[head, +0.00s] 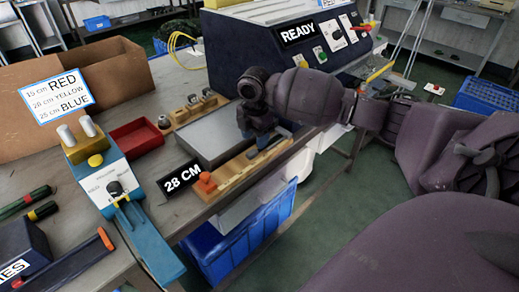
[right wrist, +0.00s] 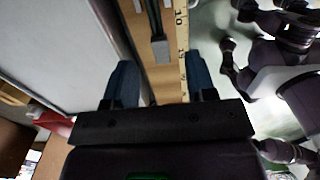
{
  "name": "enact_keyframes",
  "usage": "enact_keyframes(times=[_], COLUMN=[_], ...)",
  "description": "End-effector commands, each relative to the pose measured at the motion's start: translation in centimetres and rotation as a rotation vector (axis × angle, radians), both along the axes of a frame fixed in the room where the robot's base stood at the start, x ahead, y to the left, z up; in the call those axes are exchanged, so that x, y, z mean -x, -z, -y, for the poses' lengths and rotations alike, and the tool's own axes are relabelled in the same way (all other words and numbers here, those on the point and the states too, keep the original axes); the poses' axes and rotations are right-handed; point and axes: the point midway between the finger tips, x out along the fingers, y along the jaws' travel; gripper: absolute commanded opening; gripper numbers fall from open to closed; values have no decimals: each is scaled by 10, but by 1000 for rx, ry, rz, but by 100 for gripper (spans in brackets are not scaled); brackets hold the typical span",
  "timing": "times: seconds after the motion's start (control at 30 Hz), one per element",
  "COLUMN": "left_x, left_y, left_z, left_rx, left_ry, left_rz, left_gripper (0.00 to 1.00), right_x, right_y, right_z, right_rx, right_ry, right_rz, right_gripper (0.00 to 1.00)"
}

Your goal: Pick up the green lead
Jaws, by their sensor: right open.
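My right gripper (head: 262,140) reaches down over the wooden measuring board (head: 232,176) at the table's front edge. In the right wrist view the gripper (right wrist: 160,72) is open, with one blue finger on each side of the board's strip. A thin dark-green lead (right wrist: 154,12) with a grey end piece (right wrist: 160,46) lies along the board beside the ruler scale. The grey end is just ahead of the fingertips, roughly between them, and nothing is gripped. In the head view the gripper hides much of this spot and I cannot make out the lead. My left gripper is not in view.
A grey flat plate (head: 208,138) lies behind the board. A 28 CM sign (head: 181,178) and an orange stop (head: 207,182) are at its left end. A blue-and-white device (head: 105,180) stands left. The READY machine (head: 270,50) is behind. A blue crate (head: 225,255) sits below the edge.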

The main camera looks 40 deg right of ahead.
Motion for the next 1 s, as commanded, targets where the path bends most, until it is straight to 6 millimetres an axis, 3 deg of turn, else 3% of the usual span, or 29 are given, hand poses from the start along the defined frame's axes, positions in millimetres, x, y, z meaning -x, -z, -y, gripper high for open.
enact_keyframes(times=[0.3, 0.57, 0.9, 1.0], left_x=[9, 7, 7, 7], left_y=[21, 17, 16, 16], left_z=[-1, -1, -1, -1], left_rx=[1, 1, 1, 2], left_ry=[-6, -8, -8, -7], left_rz=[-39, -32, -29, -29], left_gripper=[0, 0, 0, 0], right_x=[0, -1, -1, -1], right_y=[45, 46, 46, 46], right_z=[0, 0, 0, 0], right_rx=[0, 1, 1, 1], right_ry=[1, 0, 0, 0], right_rz=[-7, 0, -1, -1], right_gripper=[51, 51, 2, 0])
